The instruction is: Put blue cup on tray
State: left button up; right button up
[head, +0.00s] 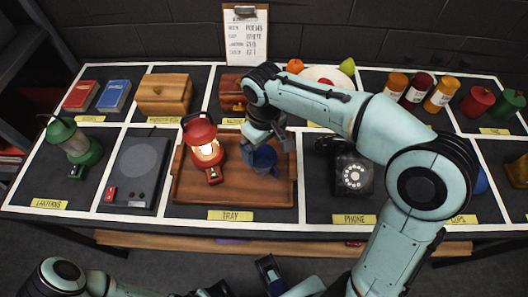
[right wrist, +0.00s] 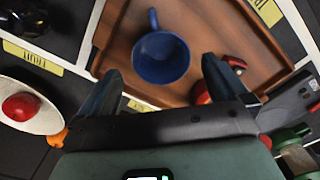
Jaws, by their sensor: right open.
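The blue cup (head: 264,160) stands on the wooden tray (head: 236,198), in its right part. In the right wrist view the cup (right wrist: 161,57) is upright, its handle pointing away from the gripper, and the tray (right wrist: 215,25) is under it. My right gripper (head: 268,143) is over the cup and hides part of it in the head view. In the right wrist view its fingers are apart with nothing between them, just short of the cup. A red lantern (head: 204,148) stands on the tray's left part. My left gripper (head: 270,275) is low at the front edge; its jaws are unclear.
A black phone (head: 352,175) is right of the tray, and a grey device (head: 137,170) with a red button is left. A green lantern (head: 75,142) is far left. Behind are wooden boxes (head: 164,93), a white bowl (head: 325,74) with fruit, and jars (head: 440,95).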

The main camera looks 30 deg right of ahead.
notch_tip(320, 180, up, 6)
jog(key=shift+f+p, duration=0.1)
jog(key=shift+p, duration=0.4)
